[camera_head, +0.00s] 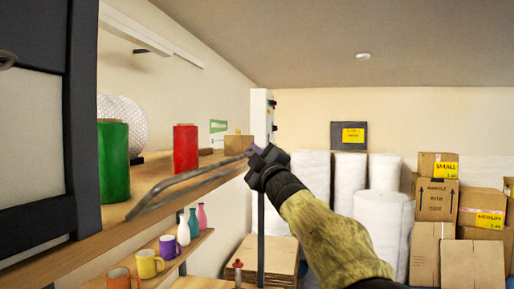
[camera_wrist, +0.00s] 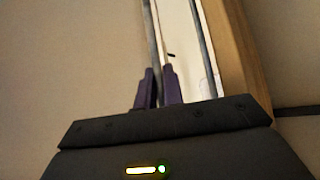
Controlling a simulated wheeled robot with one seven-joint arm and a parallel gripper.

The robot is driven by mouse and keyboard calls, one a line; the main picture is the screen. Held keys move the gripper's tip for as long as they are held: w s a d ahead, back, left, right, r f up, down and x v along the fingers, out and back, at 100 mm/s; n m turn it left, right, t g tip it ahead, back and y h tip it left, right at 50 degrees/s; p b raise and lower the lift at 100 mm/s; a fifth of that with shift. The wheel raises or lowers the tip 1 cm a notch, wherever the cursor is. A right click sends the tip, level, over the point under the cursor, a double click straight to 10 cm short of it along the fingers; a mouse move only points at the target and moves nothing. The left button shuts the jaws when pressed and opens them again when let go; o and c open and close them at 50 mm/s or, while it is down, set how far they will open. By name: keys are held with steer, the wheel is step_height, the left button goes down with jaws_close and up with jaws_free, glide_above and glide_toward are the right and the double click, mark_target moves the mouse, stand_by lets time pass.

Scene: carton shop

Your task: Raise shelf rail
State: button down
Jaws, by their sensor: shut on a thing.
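The shelf rail (camera_head: 190,181) is a thin grey metal bar along the front edge of the upper wooden shelf (camera_head: 165,172). Its near end bends down toward the shelf edge. My gripper (camera_head: 255,152) is at the far end of the rail, shut on it. In the wrist view, the two dark purple fingers (camera_wrist: 158,88) stand on either side of a grey bar (camera_wrist: 156,45). A second grey bar (camera_wrist: 204,45) runs to the right, beside the wooden edge (camera_wrist: 240,50). The exact contact is small and partly hidden by the fingers.
A green roll (camera_head: 114,160) and a red roll (camera_head: 186,149) stand on the upper shelf behind the rail. Mugs (camera_head: 150,264) and bottles (camera_head: 184,230) stand on the lower shelf. White rolls (camera_head: 383,225) and cartons (camera_head: 437,200) stand at the right.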

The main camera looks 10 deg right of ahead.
steer(key=shift+a+r+n+g+p, duration=0.15)
steer(key=shift+r+n+g+p, duration=0.3)
steer(key=shift+n+p, duration=0.2)
steer(key=shift+a+f+y, duration=0.1)
steer(key=shift+y, duration=0.2)
steer(key=shift+w+f+n, duration=0.1)
steer(key=shift+n, duration=0.15)
steer(key=c, duration=1.5)
jaws_free()
steer(key=shift+a, duration=0.1)
steer(key=shift+s+d+f, duration=0.2)
steer(key=shift+s, duration=0.15)
steer(key=b+v, duration=0.2)
steer(key=v, duration=0.3)
steer(key=b+v, duration=0.3)
steer(key=v, duration=0.3)
steer(key=b+v, duration=0.2)
steer(key=v, duration=0.3)
steer(key=shift+s+d+r, duration=0.2)
steer(key=shift+s, duration=0.15)
